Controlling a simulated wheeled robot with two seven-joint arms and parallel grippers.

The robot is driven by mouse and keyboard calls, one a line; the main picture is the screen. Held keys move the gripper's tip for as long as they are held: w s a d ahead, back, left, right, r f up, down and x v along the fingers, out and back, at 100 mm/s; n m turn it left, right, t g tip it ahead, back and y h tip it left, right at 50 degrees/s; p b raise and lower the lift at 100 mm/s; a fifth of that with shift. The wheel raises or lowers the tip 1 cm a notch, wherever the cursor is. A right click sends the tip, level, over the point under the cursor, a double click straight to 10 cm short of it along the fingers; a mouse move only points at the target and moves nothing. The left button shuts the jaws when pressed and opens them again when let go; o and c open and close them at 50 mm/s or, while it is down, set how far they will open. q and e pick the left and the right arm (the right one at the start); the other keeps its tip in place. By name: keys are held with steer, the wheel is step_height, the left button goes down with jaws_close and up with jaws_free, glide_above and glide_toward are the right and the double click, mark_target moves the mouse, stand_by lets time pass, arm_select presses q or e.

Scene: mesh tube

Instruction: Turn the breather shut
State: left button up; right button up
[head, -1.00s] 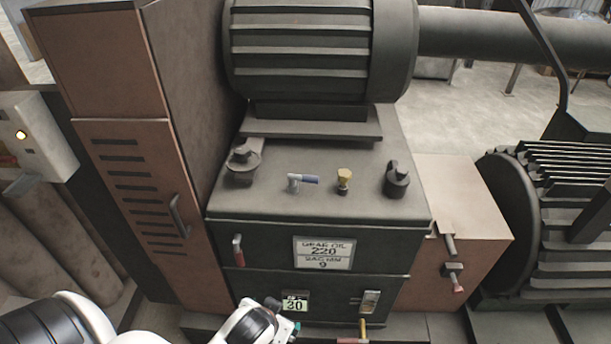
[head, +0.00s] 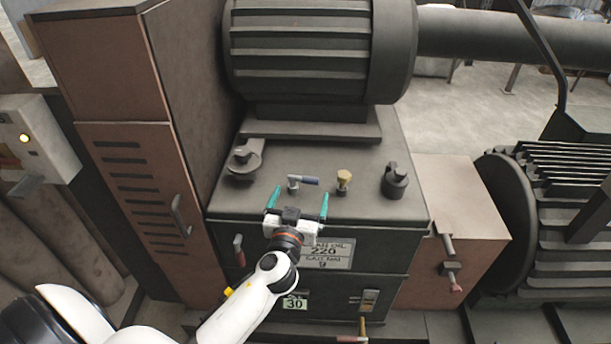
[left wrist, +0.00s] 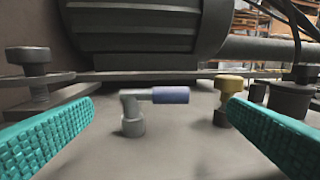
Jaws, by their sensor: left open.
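No part is labelled as the breather. On the dark gearbox top (head: 310,205) stands a small grey elbow-shaped valve with a blue lever (head: 306,181); its blue lever (left wrist: 170,95) points right in the left wrist view. A brass-yellow knob (head: 343,179) stands to its right, also in the left wrist view (left wrist: 229,84). My left gripper (head: 299,200) is open and empty, with teal fingers, at the front edge of the top, just short of the valve. In the left wrist view the valve stands between and beyond the fingers (left wrist: 160,110). My right gripper is not in view.
A dark clamp-like fitting (head: 244,160) stands left on the top and a dark cap (head: 395,181) right. A ribbed motor (head: 310,50) rises behind. A brown cabinet (head: 150,200) stands close at left. The gear oil plate (head: 335,253) is partly covered by my arm.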

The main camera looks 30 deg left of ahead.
mark_target(305, 182)
arm_select(q)
steer(key=p+x, duration=0.1)
steer(key=x, duration=0.6)
steer(key=shift+w+a, duration=0.1)
steer(key=shift+w, duration=0.05)
steer(key=c, duration=1.4)
